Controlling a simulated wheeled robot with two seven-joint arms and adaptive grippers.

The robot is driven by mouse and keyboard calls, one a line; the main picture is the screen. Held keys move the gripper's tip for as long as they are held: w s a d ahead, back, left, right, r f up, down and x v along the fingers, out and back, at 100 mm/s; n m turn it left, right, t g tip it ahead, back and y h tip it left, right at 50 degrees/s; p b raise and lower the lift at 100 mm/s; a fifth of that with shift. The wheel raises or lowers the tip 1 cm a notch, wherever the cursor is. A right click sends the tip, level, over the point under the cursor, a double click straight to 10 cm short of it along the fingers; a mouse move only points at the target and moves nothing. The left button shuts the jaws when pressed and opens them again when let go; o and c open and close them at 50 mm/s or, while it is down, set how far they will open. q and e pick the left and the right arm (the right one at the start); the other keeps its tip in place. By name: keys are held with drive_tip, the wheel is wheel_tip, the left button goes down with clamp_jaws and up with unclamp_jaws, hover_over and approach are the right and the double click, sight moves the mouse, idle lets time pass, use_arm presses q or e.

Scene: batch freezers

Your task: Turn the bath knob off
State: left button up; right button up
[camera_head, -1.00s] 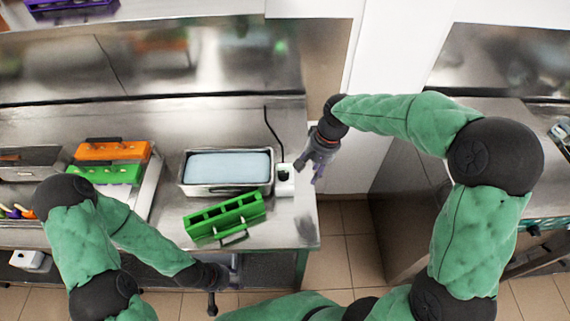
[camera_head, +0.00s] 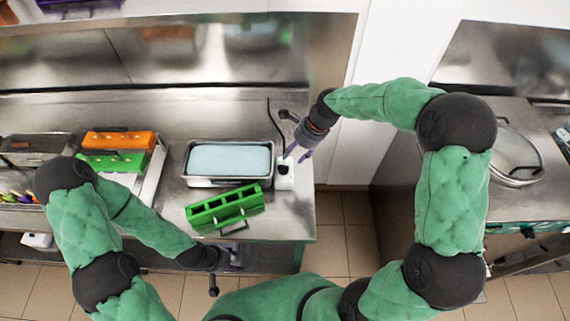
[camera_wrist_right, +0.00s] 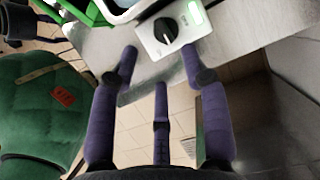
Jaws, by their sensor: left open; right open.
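The bath (camera_head: 228,183) is a metal basin of pale blue liquid on the steel counter. Its white control box (camera_head: 284,177) stands at its right end, with a black knob (camera_head: 284,170). In the right wrist view the black knob (camera_wrist_right: 166,30) shows at the top, beside a lit green display (camera_wrist_right: 195,17). My right gripper (camera_head: 294,152) is open, just above and behind the box, with its purple fingers apart; in the wrist view the open fingers (camera_wrist_right: 160,70) point toward the knob without holding it. My left gripper (camera_head: 226,270) is open and low at the counter's front edge.
A green mold (camera_head: 224,209) lies in front of the bath. Orange (camera_head: 118,141) and green (camera_head: 112,162) molds sit on a tray at the left. A black cable rises behind the box. A glass-lidded container (camera_head: 514,155) is on the right counter. Open floor lies between the counters.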

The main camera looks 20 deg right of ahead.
sight(284, 167)
drive_tip(key=x, duration=0.8)
drive_tip(key=shift+f, duration=0.1)
drive_tip(key=shift+d, duration=0.1)
clamp_jaws()
